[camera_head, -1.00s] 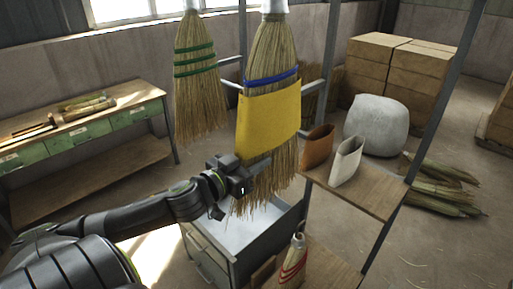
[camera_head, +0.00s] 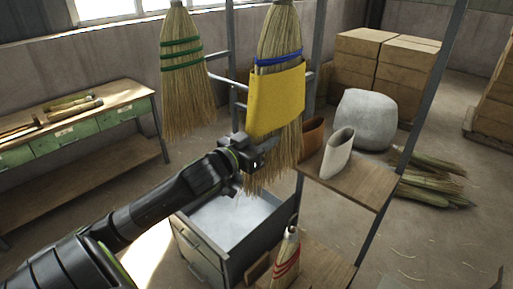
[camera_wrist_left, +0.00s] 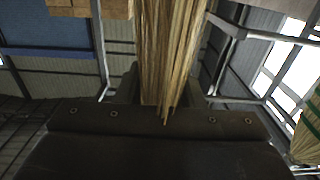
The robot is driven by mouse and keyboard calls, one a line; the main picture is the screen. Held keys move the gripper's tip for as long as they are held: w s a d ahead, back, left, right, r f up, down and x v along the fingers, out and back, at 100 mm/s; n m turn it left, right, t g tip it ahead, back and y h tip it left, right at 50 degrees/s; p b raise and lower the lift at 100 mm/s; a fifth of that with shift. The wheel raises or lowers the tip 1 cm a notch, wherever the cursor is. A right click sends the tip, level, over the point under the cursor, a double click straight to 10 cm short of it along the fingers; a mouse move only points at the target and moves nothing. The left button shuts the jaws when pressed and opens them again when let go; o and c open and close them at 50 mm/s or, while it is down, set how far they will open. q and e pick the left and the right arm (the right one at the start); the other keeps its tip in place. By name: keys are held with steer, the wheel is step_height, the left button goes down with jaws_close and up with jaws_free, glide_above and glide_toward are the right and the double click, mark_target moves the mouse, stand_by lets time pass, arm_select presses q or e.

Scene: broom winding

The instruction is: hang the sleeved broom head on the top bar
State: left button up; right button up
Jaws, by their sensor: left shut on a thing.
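The broom head (camera_head: 281,35) is pale straw with a blue band and a yellow sleeve (camera_head: 276,98) around its middle. It hangs upright, bristles down, with its top cut off by the frame edge. My left gripper (camera_head: 246,157) is shut on its lower bristles, just below the sleeve. The left wrist view shows straw (camera_wrist_left: 170,50) between the fingers. A rack bar (camera_head: 222,82) runs behind the broom head; the top bar cannot be made out. My right gripper is not in view.
A green-banded broom (camera_head: 184,80) hangs close on the left. Brown (camera_head: 312,137) and cream (camera_head: 338,155) sleeves stand on a wooden shelf (camera_head: 350,186) at right. A workbench (camera_head: 80,125) stands at left.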

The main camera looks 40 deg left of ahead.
arm_select(q)
steer(key=shift+w+d+f+b, duration=0.1)
steer(key=shift+w+b, duration=0.7)
steer(key=shift+w, duration=0.35)
steer(key=shift+f+b, duration=0.5)
steer(key=shift+f, duration=0.55)
steer(key=o, duration=1.3)
steer(key=shift+s, duration=0.1)
steer(key=shift+f, duration=0.1)
